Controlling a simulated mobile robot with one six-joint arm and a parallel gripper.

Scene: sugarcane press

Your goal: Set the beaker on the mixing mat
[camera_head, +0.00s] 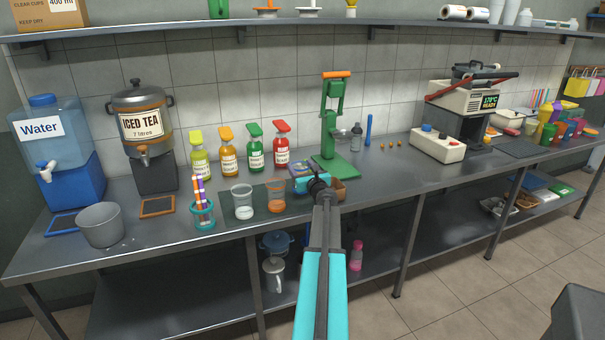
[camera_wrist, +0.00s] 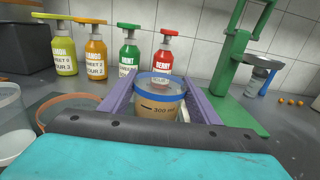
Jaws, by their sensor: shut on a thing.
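My gripper (camera_wrist: 158,92) has its two purple fingers shut on a beaker (camera_wrist: 160,104) with a blue rim and a brownish lower part marked in ml. The beaker looks upright between the fingers. In the head view my gripper (camera_head: 317,183) is at the right end of the dark mat and mostly hides the beaker. The mixing mat appears to be this dark green mat (camera_head: 262,207) on the steel counter. Whether the beaker touches the surface below it cannot be told.
On the mat stand a clear cup with white contents (camera_head: 243,203) and an orange-rimmed cup (camera_head: 276,196). Several syrup pump bottles (camera_head: 255,150) stand behind. A green press (camera_head: 334,135) is behind to the right. A teal cup of sticks (camera_head: 203,215) is left.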

